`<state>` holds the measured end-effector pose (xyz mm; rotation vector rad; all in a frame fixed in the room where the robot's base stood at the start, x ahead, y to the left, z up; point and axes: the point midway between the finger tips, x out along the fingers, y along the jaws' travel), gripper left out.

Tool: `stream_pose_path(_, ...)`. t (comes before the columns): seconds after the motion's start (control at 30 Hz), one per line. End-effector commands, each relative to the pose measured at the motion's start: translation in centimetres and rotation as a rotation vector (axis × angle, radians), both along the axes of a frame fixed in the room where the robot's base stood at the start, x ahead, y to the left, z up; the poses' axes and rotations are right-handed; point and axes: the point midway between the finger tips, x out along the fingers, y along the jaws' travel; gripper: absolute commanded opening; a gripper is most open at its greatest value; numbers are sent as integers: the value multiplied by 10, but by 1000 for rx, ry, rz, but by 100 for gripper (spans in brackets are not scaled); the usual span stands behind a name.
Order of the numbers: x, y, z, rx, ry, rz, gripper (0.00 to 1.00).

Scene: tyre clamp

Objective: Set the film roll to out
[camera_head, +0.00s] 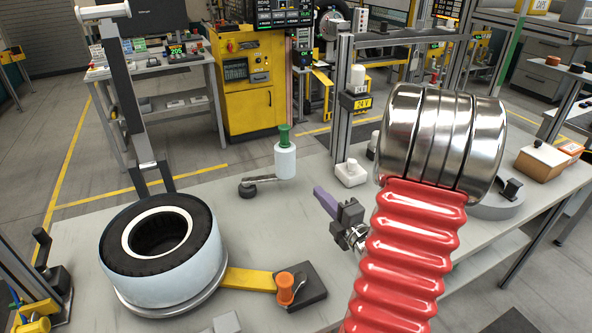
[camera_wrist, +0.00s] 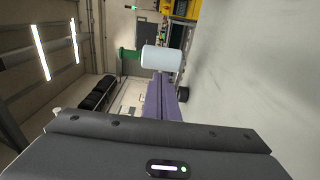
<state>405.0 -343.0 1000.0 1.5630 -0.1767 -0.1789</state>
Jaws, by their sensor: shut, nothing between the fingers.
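The film roll (camera_head: 285,160) is a white upright cylinder with a green top (camera_head: 284,135). It stands at the middle back of the grey bench, by the end of a short dark arm (camera_head: 262,181). In the wrist view the roll (camera_wrist: 162,58) appears sideways, just beyond my fingers. My gripper (camera_head: 319,192) has purple fingers and is right of and nearer than the roll, apart from it in the head view. In the wrist view the fingers (camera_wrist: 158,86) are together and empty; whether they touch the roll is unclear there.
A black tyre with a pale band (camera_head: 165,262) lies on a round turntable at left, beside a dark upright post. A yellow lever with an orange knob (camera_head: 285,288) is in front. A white block (camera_head: 350,173) stands right of the roll. My red arm covers the right side.

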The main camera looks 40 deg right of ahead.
Motion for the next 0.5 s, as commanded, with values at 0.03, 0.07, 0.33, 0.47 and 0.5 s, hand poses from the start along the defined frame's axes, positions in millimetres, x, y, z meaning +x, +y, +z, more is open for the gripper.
stream_pose_path(0.03, -1, 0, 0, -2, -3, 1, 0)
stream_pose_path(0.07, 0, 0, 0, -2, -3, 1, 0)
stream_pose_path(0.33, 0, 0, 0, 0, -2, 0, 0)
stream_pose_path(0.47, 5, -2, 0, -1, -2, 0, 0)
stream_pose_path(0.5, 7, -2, 0, 0, -2, 0, 0)
